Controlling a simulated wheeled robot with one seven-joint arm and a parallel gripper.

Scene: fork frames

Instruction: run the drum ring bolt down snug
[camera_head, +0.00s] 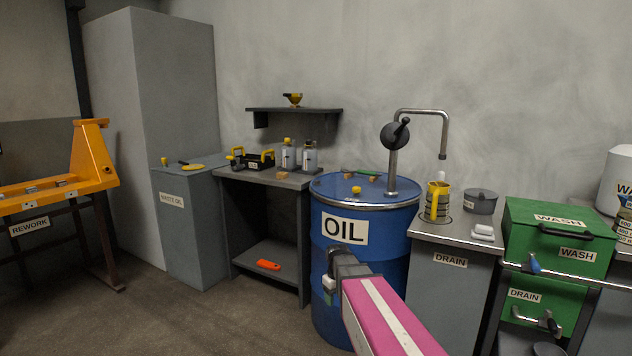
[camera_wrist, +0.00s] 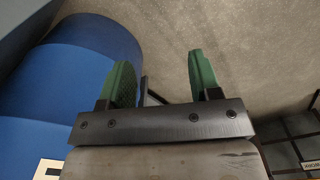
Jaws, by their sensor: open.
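The blue oil drum (camera_head: 365,240) stands in the middle of the head view, with a metal ring around its top rim. I cannot make out the ring bolt in either view. My gripper (camera_head: 330,278) is in front of the drum's side, below the OIL label, at the end of my pink arm. In the wrist view my gripper (camera_wrist: 161,62) shows two green fingers spread apart, with nothing held between them. The blue drum (camera_wrist: 75,75) fills the left of that view. A thin dark piece shows behind the fingers; I cannot tell what it is.
A hand pump (camera_head: 394,140), a yellow cap and small items sit on the drum lid. A grey bench (camera_head: 270,178) stands to the left, with an orange object (camera_head: 268,265) on its lower shelf. A drain cabinet (camera_head: 450,290) stands close on the right. Floor at front left is clear.

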